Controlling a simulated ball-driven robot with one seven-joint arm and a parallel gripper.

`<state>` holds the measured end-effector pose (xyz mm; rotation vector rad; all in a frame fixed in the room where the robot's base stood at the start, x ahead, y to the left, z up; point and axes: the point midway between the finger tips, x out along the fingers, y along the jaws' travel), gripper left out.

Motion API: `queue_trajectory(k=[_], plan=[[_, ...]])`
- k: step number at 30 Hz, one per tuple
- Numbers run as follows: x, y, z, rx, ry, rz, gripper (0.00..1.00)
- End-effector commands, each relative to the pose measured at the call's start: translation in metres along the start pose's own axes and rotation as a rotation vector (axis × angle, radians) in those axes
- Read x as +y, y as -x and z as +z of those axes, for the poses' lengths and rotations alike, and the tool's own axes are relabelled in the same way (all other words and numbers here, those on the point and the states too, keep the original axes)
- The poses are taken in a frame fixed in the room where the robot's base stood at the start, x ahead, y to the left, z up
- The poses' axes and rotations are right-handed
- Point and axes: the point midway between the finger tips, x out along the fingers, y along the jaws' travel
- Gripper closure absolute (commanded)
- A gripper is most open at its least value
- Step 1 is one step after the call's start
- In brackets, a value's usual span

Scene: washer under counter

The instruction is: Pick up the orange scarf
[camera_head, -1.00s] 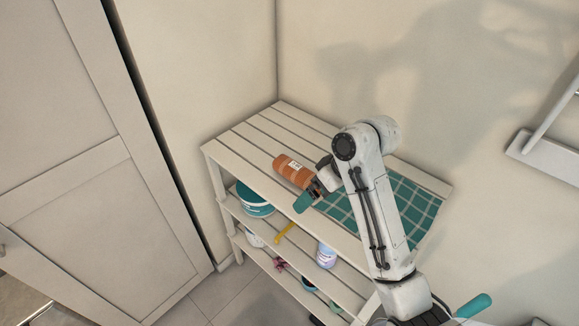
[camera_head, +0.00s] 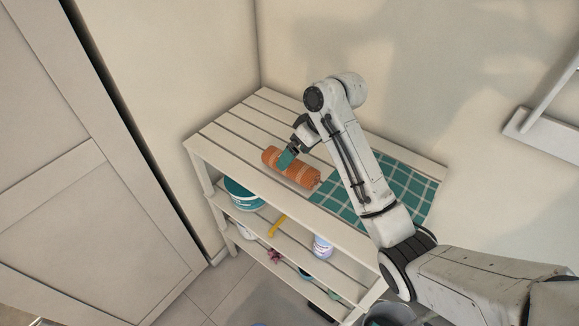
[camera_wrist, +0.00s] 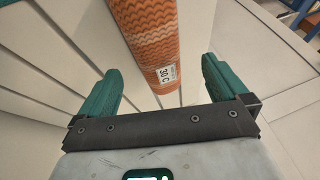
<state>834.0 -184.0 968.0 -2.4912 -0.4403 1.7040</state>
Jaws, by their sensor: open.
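The orange scarf (camera_head: 295,170) is a rolled bundle lying on the top of the white slatted shelf unit. In the wrist view the scarf (camera_wrist: 146,35) has a knitted pattern and a white label reading "30 C". My gripper (camera_head: 287,158) is at the scarf, with a green finger in front of its left part in the head view. In the wrist view my gripper (camera_wrist: 160,90) is open, one green finger on each side of the scarf's near end, with gaps between. Whether any finger touches the scarf, I cannot tell.
A green checked cloth (camera_head: 405,190) lies right of the scarf on the slatted top (camera_head: 235,125). Lower shelves hold a teal-and-white tub (camera_head: 243,194), a yellow item (camera_head: 277,226) and a white-and-purple container (camera_head: 322,246). Walls stand behind, a tall cabinet (camera_head: 60,190) at left.

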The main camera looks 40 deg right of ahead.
Motion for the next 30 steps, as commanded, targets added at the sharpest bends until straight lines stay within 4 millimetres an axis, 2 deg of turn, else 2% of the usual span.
queue_trajectory(k=[6, 9, 18, 30], plan=[[0.002, -0.032, 0.004, -0.004, -0.002, -0.001, 0.0], [0.002, -0.041, 0.004, -0.004, -0.001, 0.0, 0.0], [0.002, -0.045, 0.003, -0.001, 0.0, 0.001, 0.01], [0.002, -0.045, 0.003, -0.002, 0.0, 0.0, 0.39]])
